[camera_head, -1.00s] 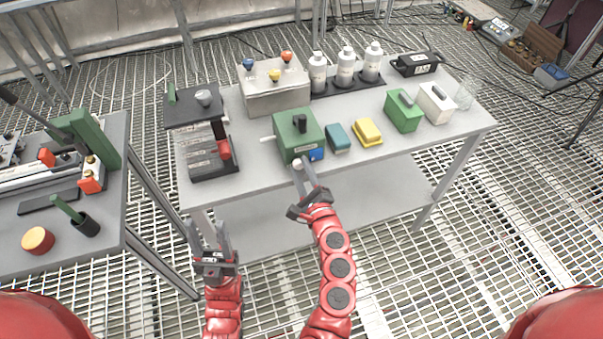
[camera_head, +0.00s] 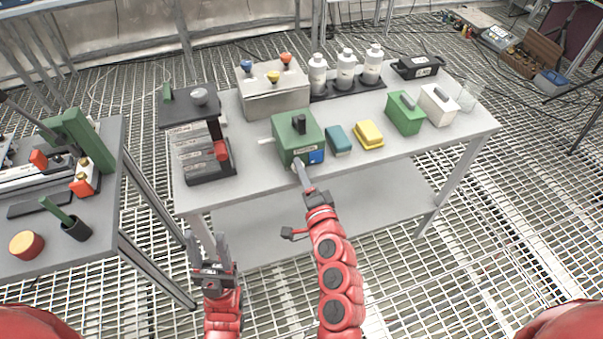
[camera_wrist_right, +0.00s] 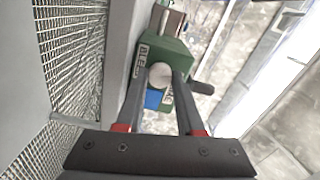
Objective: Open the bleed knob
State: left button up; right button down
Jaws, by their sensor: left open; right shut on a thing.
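The green bleed box (camera_head: 288,151) stands near the front edge of the table, with a black knob (camera_head: 299,123) on top and a blue patch (camera_head: 316,157) on its front. A round white knob (camera_wrist_right: 160,75) sits on its front face beside a label that reads like "BLEED". My right gripper (camera_head: 299,168) is shut on this white knob, one finger on each side in the right wrist view. In the head view the fingers mostly hide the knob. My left gripper (camera_head: 206,241) is open and empty, low in front of the table and away from the box.
Teal (camera_head: 339,139) and yellow (camera_head: 369,134) blocks stand right of the box. A black device with a red part (camera_head: 200,155) stands left. A grey block with coloured knobs (camera_head: 273,93) and white bottles (camera_head: 345,72) are behind. A side table (camera_head: 100,225) is at left.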

jog(key=shift+n, duration=4.3)
jog(key=c, duration=0.5)
grip_release()
jog(key=shift+s, duration=0.1)
